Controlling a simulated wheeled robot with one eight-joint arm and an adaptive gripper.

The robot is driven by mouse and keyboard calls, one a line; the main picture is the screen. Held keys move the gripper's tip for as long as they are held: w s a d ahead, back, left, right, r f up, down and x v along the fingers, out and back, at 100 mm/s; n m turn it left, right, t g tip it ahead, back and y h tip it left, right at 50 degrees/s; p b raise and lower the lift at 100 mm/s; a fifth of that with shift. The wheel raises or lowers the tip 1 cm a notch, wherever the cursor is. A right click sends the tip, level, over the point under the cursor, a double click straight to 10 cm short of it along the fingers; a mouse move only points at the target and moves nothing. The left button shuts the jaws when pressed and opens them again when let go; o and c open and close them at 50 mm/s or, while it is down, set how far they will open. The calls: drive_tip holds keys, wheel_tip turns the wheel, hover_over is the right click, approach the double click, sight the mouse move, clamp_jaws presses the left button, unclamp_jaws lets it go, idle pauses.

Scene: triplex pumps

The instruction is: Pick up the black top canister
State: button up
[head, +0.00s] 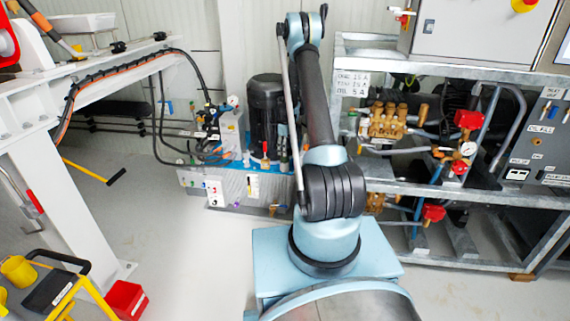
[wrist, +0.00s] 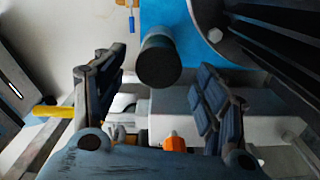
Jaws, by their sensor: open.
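In the wrist view, a short dark cylinder with a flat black top (wrist: 159,62) stands out from a blue surface (wrist: 172,20), near the upper middle. It appears between the fingertips of my gripper (wrist: 157,74), with gaps on both sides. My gripper is open and nothing is held. How far the cylinder lies beyond the fingertips is hard to tell. In the head view, my arm covers my gripper, and I cannot make out this small cylinder. A large black motor-like cylinder (head: 265,112) stands on the blue-topped unit (head: 236,164) there.
A large dark ribbed body (wrist: 275,35) is close to the right finger in the wrist view. An orange cap (wrist: 174,144) shows below the cylinder. In the head view, a metal pump rack (head: 465,192) stands right of my arm.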

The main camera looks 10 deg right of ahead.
sight(285, 159)
drive_tip(key=shift+a+f, duration=0.2)
drive_tip(key=shift+f, duration=2.45)
drive_tip(key=c, duration=1.3)
